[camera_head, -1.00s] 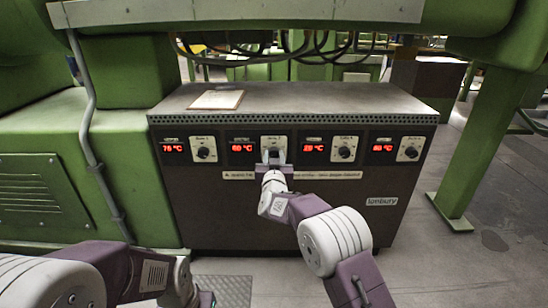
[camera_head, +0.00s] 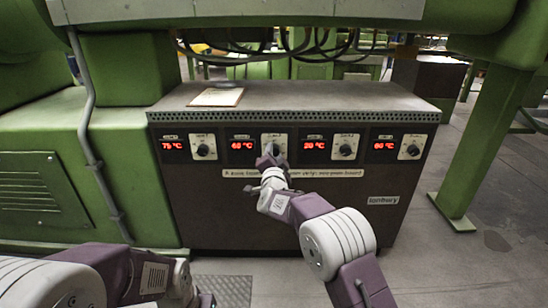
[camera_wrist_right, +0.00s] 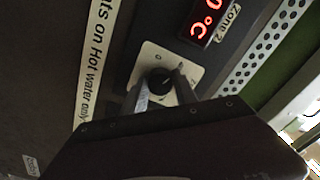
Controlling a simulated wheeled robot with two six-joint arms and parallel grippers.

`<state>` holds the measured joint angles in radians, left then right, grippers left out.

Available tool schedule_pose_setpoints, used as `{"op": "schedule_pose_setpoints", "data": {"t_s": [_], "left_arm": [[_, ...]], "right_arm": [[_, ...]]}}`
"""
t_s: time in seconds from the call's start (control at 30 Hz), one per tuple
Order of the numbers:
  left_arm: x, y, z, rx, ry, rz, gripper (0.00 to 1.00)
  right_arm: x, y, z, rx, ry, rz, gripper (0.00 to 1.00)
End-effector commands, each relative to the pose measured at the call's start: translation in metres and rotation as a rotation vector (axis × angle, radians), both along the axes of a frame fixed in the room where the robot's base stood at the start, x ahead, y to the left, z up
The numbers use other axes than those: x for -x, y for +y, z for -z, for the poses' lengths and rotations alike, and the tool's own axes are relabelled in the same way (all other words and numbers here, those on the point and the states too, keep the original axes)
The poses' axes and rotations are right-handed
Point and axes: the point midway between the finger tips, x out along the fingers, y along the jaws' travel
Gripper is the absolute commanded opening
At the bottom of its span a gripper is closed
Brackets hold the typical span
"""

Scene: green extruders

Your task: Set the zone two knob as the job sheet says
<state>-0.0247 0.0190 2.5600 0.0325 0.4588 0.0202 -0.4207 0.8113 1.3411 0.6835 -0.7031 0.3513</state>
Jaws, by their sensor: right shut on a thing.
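The zone two knob (camera_wrist_right: 158,80) is a dark round knob on a pale scale plate (camera_wrist_right: 186,62), with a "Zone 2" label beside it in the right wrist view. My right gripper (camera_wrist_right: 161,88) is shut on this knob, one finger on each side. In the head view my right gripper (camera_head: 271,157) is at the second plate (camera_head: 274,138) from the left and hides most of the knob. The red display (camera_head: 242,146) left of it seems to read 60 or 40 °C. The job sheet (camera_head: 217,97) lies on the cabinet top, its writing too small to read. My left gripper is out of view.
The dark cabinet (camera_head: 230,210) carries other knobs: one left (camera_head: 203,147) and two right (camera_head: 345,147) (camera_head: 411,148), each with a red display. A pale text strip (camera_head: 330,173) runs below. A green post (camera_head: 485,140) stands right. Floor ahead is clear.

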Motion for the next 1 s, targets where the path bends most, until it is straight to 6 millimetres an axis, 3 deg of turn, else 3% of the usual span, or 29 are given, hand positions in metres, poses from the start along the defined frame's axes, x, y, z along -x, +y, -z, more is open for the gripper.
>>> {"op": "schedule_pose_setpoints", "data": {"t_s": [1.0], "left_arm": [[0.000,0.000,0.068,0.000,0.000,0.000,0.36]], "right_arm": [[0.000,0.000,0.002,-0.966,-0.002,0.000,0.00]]}}
